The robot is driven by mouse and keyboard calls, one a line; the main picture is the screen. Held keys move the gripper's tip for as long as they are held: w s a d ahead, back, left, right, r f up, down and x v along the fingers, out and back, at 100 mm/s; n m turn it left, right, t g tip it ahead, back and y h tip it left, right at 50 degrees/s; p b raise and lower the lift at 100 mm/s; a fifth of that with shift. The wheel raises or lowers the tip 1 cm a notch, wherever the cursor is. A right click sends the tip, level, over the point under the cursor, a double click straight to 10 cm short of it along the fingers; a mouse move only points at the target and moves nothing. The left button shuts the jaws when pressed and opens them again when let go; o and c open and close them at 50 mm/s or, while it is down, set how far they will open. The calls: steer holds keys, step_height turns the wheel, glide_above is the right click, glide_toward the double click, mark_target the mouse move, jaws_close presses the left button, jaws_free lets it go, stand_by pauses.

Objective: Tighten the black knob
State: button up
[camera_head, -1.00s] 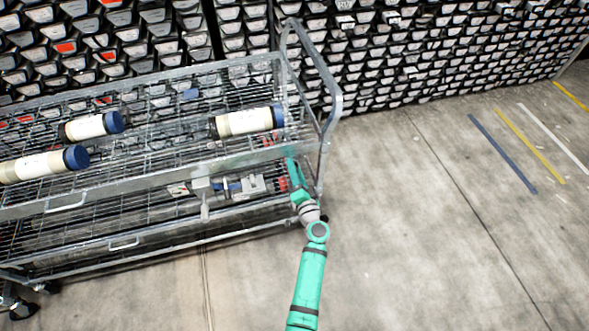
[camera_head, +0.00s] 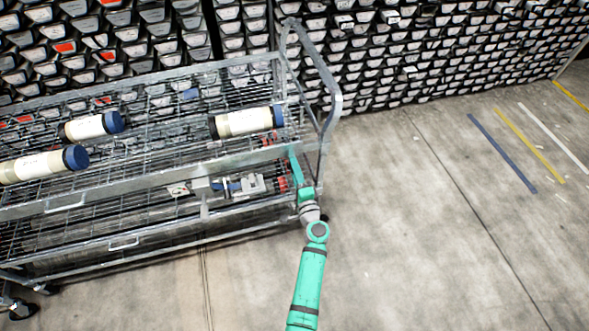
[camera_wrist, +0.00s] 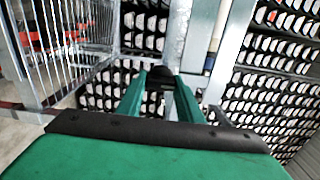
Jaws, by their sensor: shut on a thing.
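The black knob (camera_wrist: 161,73) shows in the wrist view as a small dark round piece between the tips of my gripper's two green fingers. My gripper (camera_wrist: 161,84) is shut on it. In the head view my gripper (camera_head: 296,168) reaches up along the right end of the cart, and the knob cannot be made out there. A grey metal post stands directly behind the knob in the wrist view.
A wire-mesh metal cart (camera_head: 120,187) stands left of my arm, with its tall end frame (camera_head: 330,95) close by. White tubes with blue ends, including one tube (camera_head: 245,122), lie on it. Racks fill the back. The floor (camera_head: 430,240) at right is clear.

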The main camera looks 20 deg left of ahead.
steer(key=shift+a, duration=0.1)
steer(key=o, duration=1.1)
steer(key=shift+s+d, duration=0.1)
steer(key=shift+d, duration=0.1)
steer(key=v, duration=1)
steer(key=shift+s+d, duration=0.2)
steer(key=shift+s, duration=0.05)
